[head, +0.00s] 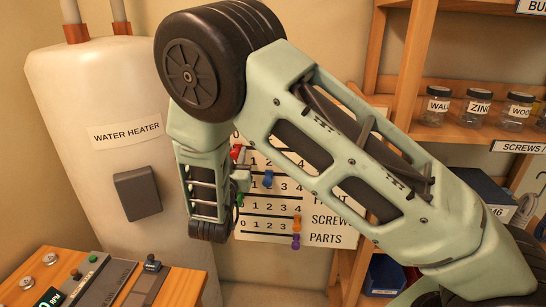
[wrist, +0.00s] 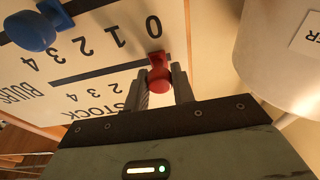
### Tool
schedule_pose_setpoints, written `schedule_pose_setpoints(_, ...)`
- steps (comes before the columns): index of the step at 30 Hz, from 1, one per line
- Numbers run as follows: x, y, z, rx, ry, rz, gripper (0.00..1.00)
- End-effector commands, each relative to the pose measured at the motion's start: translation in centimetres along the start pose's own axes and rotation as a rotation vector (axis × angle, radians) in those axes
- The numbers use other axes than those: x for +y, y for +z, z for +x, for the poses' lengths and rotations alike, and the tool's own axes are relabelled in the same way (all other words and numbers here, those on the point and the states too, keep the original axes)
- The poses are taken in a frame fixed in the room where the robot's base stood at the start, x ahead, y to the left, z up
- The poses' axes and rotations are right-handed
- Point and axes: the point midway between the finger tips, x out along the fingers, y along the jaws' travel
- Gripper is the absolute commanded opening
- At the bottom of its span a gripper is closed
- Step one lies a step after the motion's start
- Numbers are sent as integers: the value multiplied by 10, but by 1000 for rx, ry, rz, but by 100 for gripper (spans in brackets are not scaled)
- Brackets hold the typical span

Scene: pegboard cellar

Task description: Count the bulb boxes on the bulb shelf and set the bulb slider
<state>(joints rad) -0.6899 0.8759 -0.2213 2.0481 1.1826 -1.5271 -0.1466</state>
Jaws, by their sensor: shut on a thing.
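The stock board (head: 338,238) hangs on the wall with rows of numbers and coloured slider knobs. In the wrist view its lettering is upside down, with BULBS at the left end of the red knob's track. My gripper (wrist: 160,85) is shut on the red knob (wrist: 158,60), which sits at the track's 0 end. The red knob also shows in the head view (head: 236,152), beside my arm, which hides much of the board. The bulb shelf's sign (head: 532,7), reading "BU", is cut off at the top right; no bulb boxes are in view.
A blue knob (head: 268,179), orange knob (head: 297,222) and purple knob (head: 296,241) sit on other tracks. A water heater (head: 85,110) stands left, above a wooden control desk (head: 185,290). Labelled jars (head: 476,108) stand on shelves at right.

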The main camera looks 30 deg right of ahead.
Motion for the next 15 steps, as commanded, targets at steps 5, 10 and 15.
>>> schedule_pose_setpoints(5,8,0,0,0,2,-2,16)
schedule_pose_setpoints(10,14,0,0,0,1,-1,16)
schedule_pose_setpoints(15,21,0,0,0,1,-2,16)
